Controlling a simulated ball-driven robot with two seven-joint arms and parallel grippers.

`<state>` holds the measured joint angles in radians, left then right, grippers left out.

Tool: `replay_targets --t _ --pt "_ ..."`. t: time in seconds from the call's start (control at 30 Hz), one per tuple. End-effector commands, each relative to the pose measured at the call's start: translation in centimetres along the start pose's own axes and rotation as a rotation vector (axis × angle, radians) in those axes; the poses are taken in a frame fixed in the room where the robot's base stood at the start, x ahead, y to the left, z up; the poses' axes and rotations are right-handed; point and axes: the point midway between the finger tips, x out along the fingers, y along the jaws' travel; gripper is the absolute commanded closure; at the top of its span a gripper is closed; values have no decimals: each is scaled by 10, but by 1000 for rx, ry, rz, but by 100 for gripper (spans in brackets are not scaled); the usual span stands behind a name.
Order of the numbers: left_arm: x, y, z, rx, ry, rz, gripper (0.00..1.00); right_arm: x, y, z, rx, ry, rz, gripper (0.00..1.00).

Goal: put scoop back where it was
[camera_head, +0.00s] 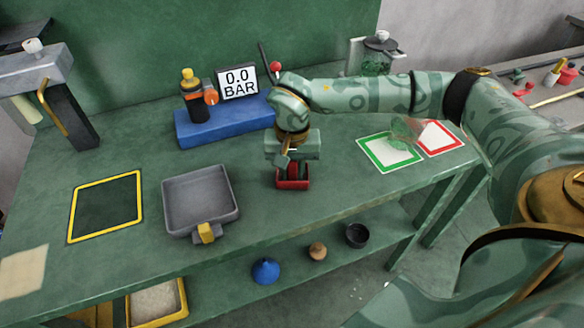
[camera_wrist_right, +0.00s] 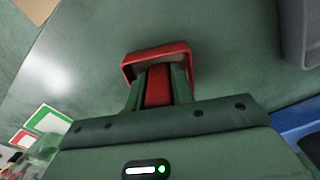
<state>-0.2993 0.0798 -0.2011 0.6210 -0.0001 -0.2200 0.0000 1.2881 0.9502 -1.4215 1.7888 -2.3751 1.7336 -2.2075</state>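The red scoop (camera_head: 292,184) is at the middle of the green workbench (camera_head: 330,212), directly below my right gripper (camera_head: 291,160). In the right wrist view the scoop's open red pan (camera_wrist_right: 157,54) points away from the gripper. Its red handle (camera_wrist_right: 158,88) fills the space between the two green fingers of my right gripper (camera_wrist_right: 159,92), which are shut on it. I cannot tell whether the scoop touches the bench top or hangs just above it. My left gripper is not in view.
A grey tray (camera_head: 168,208) and a yellow-framed square (camera_head: 105,176) lie left of the scoop. A blue base (camera_head: 192,131) with a bottle and a "0.0 BAR" display (camera_head: 238,82) stands behind. Green (camera_head: 390,169) and red (camera_head: 458,146) frames lie right. The bench's front edge is close.

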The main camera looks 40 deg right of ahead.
Motion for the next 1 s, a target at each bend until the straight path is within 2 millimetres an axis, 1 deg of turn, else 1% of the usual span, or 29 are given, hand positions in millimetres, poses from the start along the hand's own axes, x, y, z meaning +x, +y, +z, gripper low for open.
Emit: replay_targets --t 0.03,0.07,0.3,0.4,0.47,0.57,0.7,0.8,0.9,1.0 --pt "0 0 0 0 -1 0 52 0 0 0 0 0 0 62" --pt "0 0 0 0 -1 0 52 0 0 0 0 0 0 57" --pt "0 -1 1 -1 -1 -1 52 -1 0 0 0 0 0 57" --pt "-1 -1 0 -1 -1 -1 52 -7 0 0 0 2 -1 57" --pt "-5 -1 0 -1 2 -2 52 -16 0 0 0 3 -3 57" --pt "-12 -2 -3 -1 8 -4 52 -38 0 -1 0 6 -3 57" --pt "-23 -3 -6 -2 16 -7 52 -74 0 -1 0 7 -5 57" --pt "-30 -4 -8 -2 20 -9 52 -95 0 0 1 5 -4 57" --pt "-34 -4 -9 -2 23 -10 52 -111 0 0 1 4 -2 57" --pt "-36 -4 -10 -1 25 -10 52 -120 0 0 0 2 -2 57"
